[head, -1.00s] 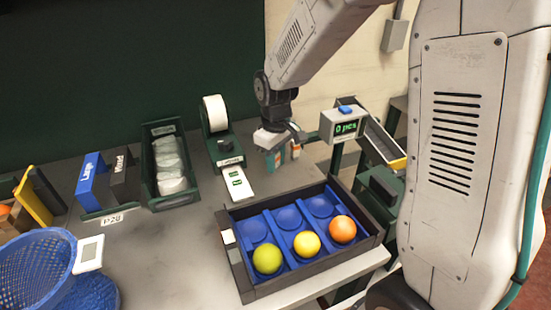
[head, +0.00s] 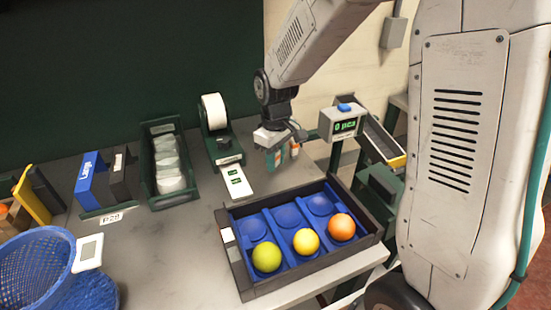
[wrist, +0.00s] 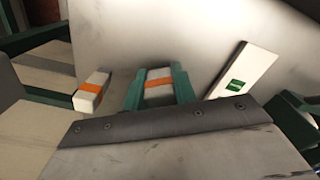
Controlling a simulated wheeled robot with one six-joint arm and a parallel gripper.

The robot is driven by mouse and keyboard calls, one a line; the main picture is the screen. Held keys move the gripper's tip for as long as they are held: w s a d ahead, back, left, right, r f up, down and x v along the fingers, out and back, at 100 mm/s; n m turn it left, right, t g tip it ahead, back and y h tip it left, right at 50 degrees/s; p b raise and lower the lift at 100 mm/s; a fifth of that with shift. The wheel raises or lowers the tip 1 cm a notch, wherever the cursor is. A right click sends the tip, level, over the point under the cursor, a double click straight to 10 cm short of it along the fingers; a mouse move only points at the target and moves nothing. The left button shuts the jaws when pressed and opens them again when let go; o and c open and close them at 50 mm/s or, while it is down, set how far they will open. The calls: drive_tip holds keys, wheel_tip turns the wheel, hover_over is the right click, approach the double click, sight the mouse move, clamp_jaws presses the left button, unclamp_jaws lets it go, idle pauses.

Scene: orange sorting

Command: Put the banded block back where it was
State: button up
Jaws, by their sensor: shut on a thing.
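My gripper (wrist: 158,92) has green fingers, shut on a white block with an orange band (wrist: 159,80) in the wrist view. A second white block with an orange band (wrist: 92,91) stands just left of the gripper there, apart from the fingers. In the head view my gripper (head: 277,159) hangs at the back of the table, behind the tray and left of the counter display. The second block (head: 295,150) shows just right of it. The held block is mostly hidden by the fingers there. I cannot tell whether its underside touches the table.
A dark tray (head: 236,262) with blue cups holds a yellow-green, a yellow and an orange fruit in its front row. A label roll dispenser (head: 216,128) stands left of the gripper. The counter display (head: 344,126) is close on the right. A blue basket (head: 32,270) is at front left.

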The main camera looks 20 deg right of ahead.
drive_tip(key=shift+f, duration=0.6)
idle(0.3)
drive_tip(key=o, duration=1.5)
drive_tip(key=shift+c, duration=0.2)
drive_tip(key=shift+r, duration=0.15)
drive_tip(key=shift+r, duration=3.9)
drive_tip(key=s+d+r+m, duration=0.1)
drive_tip(key=s+r+m, duration=0.1)
drive_tip(key=s, duration=0.6)
drive_tip(key=s+d+r+m+t, duration=0.1)
drive_tip(key=s+r+m, duration=0.1)
drive_tip(key=s, duration=0.7)
drive_tip(key=s+r+m, duration=0.2)
drive_tip(key=s+r, duration=0.2)
drive_tip(key=s, duration=0.5)
drive_tip(key=shift+s+d+r, duration=0.25)
drive_tip(key=shift+d+r, duration=0.05)
drive_tip(key=shift+d, duration=0.1)
